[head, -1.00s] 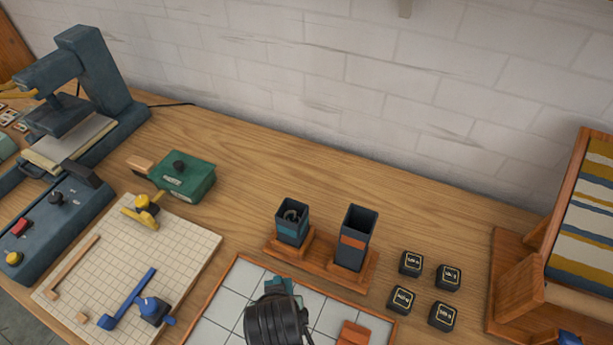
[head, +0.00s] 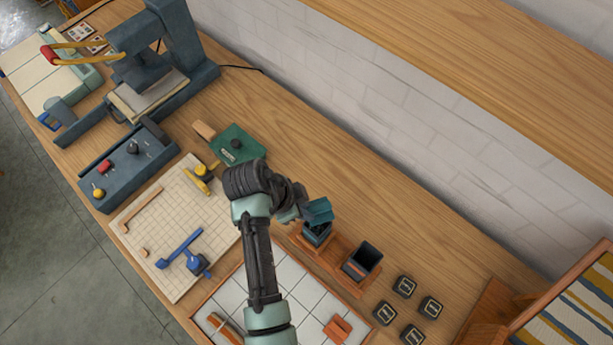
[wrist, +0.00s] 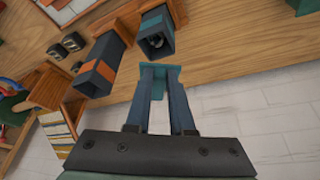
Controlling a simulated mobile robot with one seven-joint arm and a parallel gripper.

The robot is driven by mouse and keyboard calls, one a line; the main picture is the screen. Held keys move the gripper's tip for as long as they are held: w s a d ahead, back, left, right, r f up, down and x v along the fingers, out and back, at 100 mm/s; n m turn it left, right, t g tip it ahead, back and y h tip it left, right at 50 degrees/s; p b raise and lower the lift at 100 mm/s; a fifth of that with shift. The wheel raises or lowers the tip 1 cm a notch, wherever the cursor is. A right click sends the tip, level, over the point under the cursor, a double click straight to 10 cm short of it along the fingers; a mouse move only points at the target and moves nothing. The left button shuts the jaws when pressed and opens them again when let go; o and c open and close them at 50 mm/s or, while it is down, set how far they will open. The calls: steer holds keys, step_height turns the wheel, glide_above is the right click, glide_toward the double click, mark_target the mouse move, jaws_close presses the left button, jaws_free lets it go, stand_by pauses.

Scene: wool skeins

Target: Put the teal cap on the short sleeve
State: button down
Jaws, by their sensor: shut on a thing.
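My gripper (wrist: 162,82) is shut on the teal cap (wrist: 158,70), held at the fingertips. In the head view the teal cap (head: 319,209) is above and partly in front of the short sleeve (head: 317,236), a dark square tube with a teal band. The wrist view shows the short sleeve (wrist: 153,24) with its mouth uncovered and something dark and rounded inside. The cap is beside that mouth in this view; I cannot tell the exact gap. The taller sleeve (head: 361,262), with an orange band, stands open to its right in the head view.
Both sleeves stand on a wooden stand (head: 329,268). Several black blocks (head: 430,307) are to its right. A white-tiled tray (head: 303,303) in front holds an orange piece (head: 337,328). A green box (head: 237,146) is behind my arm. A striped cloth rack (head: 570,315) is at right.

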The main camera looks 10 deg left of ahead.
step_height(320, 180, down, 6)
steer(key=b, duration=0.5)
steer(key=shift+s+b, duration=0.3)
steer(key=shift+s, duration=0.15)
steer(key=shift+r+p, duration=0.1)
steer(key=shift+p, duration=0.2)
stand_by(0.8)
steer(key=shift+f, duration=0.2)
stand_by(1.4)
steer(key=c, duration=0.7)
jaws_free()
steer(key=o, duration=0.5)
